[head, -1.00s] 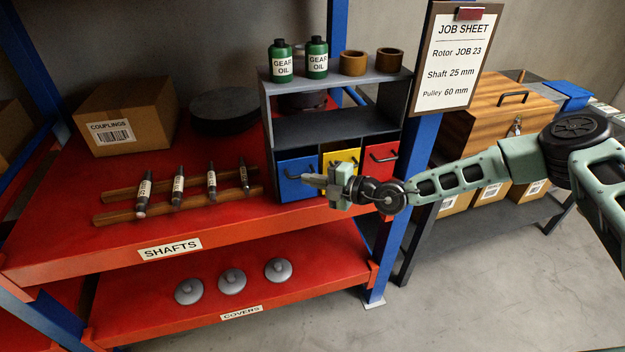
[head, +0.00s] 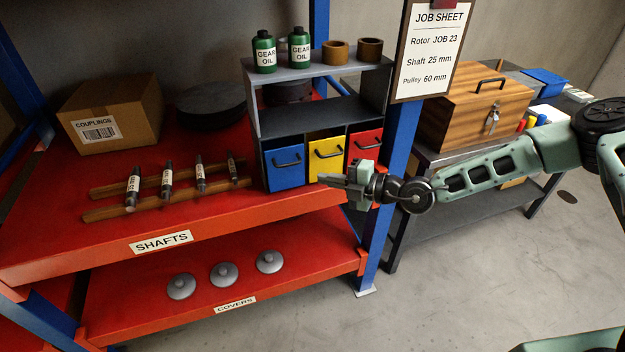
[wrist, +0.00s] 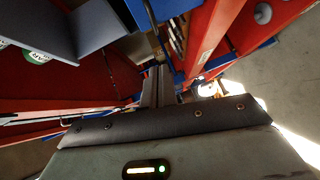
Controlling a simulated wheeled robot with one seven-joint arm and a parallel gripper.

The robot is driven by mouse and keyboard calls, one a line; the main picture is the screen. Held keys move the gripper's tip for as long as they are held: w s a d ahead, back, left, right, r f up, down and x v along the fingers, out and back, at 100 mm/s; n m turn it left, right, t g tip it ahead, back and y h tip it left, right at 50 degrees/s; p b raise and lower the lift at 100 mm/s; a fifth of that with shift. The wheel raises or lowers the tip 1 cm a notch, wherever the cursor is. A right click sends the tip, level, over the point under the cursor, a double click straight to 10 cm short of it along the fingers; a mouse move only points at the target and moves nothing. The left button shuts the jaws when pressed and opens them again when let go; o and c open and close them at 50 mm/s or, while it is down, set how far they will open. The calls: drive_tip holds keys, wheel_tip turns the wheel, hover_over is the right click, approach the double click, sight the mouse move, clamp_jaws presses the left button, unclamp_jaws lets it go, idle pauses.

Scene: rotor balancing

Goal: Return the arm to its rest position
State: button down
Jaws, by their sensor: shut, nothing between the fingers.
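My arm reaches in from the right in the head view. My gripper (head: 330,180) is shut and empty, in front of the small drawer cabinet and pointing left. It overlaps the lower part of the yellow drawer (head: 326,156) and the red drawer (head: 364,150) in the picture. I cannot tell how far it is from their fronts. In the wrist view the shut fingers (wrist: 158,88) point away among the red shelf and blue posts.
The red shelf (head: 110,246) bears several shafts (head: 167,179) on wooden rails and a couplings box (head: 110,112). Covers (head: 224,274) lie below. A blue post (head: 396,180) and job sheet (head: 436,45) stand near my arm. A wooden chest (head: 470,112) is behind it.

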drive_tip(key=shift+b+v, duration=0.3)
drive_tip(key=shift+v, duration=1.35)
drive_tip(key=s+a+r+n+g+h+b, duration=0.15)
drive_tip(key=s+a+r+n+g, duration=0.35)
drive_tip(key=s+n, duration=0.75)
drive_tip(key=s+a+r+n+g+h, duration=0.1)
drive_tip(key=s+a+n+g+h, duration=0.15)
drive_tip(key=s+n+g, duration=0.9)
drive_tip(key=s+d+r+n+t+h, duration=0.3)
drive_tip(key=s+d+n+t+h, duration=0.1)
drive_tip(key=n, duration=0.9)
drive_tip(key=s+d+r+n+t+h+b, duration=0.1)
drive_tip(key=s+d+r+n+t+h, duration=0.2)
drive_tip(key=n, duration=1.1)
drive_tip(key=s+d+t+h, duration=0.2)
drive_tip(key=d, duration=0.2)
drive_tip(key=shift+d+r+h, duration=0.25)
drive_tip(key=shift+d+h, duration=0.05)
drive_tip(key=shift+h, duration=0.1)
